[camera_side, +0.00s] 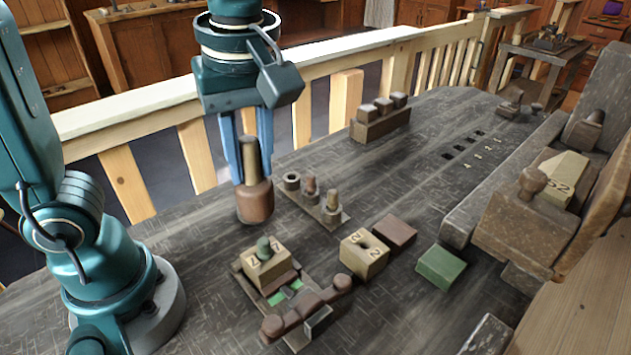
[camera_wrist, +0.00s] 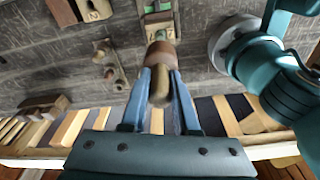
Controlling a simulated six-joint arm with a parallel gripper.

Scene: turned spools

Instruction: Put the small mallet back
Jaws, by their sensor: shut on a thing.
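The small mallet (camera_side: 254,203) has a rounded brown head and a paler wooden handle. It is upright with its head down. My gripper (camera_side: 252,180) is shut on it, with a blue finger on either side of the handle. In the side view I cannot tell whether the head touches the bench or hangs just above it. In the wrist view my gripper (camera_wrist: 160,74) holds the mallet (camera_wrist: 160,52) with the handle end towards the camera. A narrow board (camera_side: 338,222) with a dark ring and two pegs lies just right of the mallet.
A numbered block with a green knob (camera_side: 266,262) sits on a fixture in front. Another numbered block (camera_side: 364,255), a brown block (camera_side: 395,232) and a green block (camera_side: 441,267) lie to its right. A knobbed rack (camera_side: 380,122) stands behind. The bench (camera_side: 185,240) is clear left of the mallet.

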